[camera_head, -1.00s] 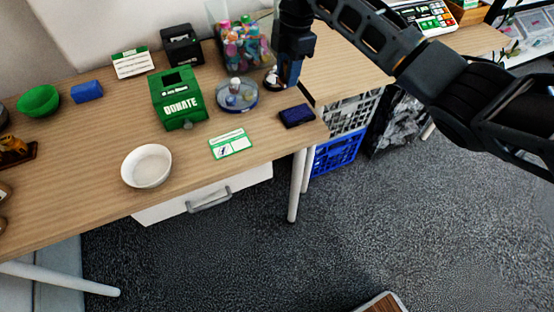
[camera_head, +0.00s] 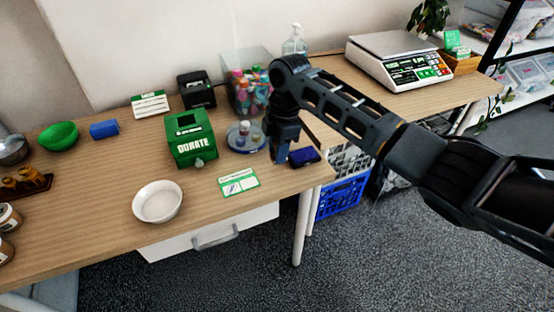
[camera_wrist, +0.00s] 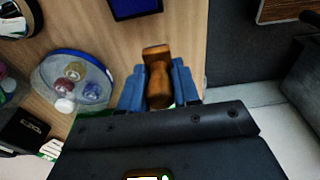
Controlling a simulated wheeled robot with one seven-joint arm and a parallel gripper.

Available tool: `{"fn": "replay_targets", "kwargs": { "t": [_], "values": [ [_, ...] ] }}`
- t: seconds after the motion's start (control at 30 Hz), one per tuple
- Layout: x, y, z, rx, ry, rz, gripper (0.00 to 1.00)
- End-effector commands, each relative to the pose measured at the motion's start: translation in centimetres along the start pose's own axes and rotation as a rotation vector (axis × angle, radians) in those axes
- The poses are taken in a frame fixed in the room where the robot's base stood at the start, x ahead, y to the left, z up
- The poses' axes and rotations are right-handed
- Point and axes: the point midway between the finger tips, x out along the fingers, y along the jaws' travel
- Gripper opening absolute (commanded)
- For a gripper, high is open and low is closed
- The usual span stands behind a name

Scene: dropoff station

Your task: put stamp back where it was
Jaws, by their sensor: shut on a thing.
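My gripper (camera_head: 281,157) is above the right part of the desk, between the round clear tray and the dark blue pad. In the wrist view its blue fingers (camera_wrist: 158,85) are shut on the stamp (camera_wrist: 157,80), a brown wooden piece with a rounded handle. The fingers cover part of its sides, and I cannot tell if it touches the desk. The stamp cannot be made out in the head view. The dark blue pad (camera_head: 305,157) lies just right of my gripper; it also shows at the top of the wrist view (camera_wrist: 135,6).
The round tray (camera_head: 234,146) with small bottles stands left of my gripper. The green donation box (camera_head: 190,140), a green-edged card (camera_head: 238,182) and a white bowl (camera_head: 157,201) are farther left. A clear bin of colourful items (camera_head: 250,92) stands behind. The desk's edge is close.

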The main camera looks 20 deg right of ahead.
Motion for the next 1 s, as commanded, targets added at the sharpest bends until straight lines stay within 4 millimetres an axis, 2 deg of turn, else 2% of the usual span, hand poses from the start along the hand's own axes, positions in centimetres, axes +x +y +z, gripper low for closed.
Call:
{"fn": "replay_targets", "kwargs": {
  "t": [0.13, 0.3, 0.4, 0.8, 0.83, 1.0],
  "values": [
    [1.0, 0.0, -0.3, 0.001, -0.001, -0.003, 0.12],
    [3.4, -0.1, 0.0, 0.001, -0.001, -0.004, 0.12],
    [4.1, 0.0, 0.1, 0.0, 0.0, -0.002, 0.12],
    [4.7, 0.0, 0.2, 0.0, 0.0, -0.001, 0.12],
    [4.6, 0.0, 0.2, 0.0, 0.0, -0.001, 0.33],
    [4.6, 0.0, 0.2, 0.0, 0.0, -0.001, 0.49]
  ]
}}
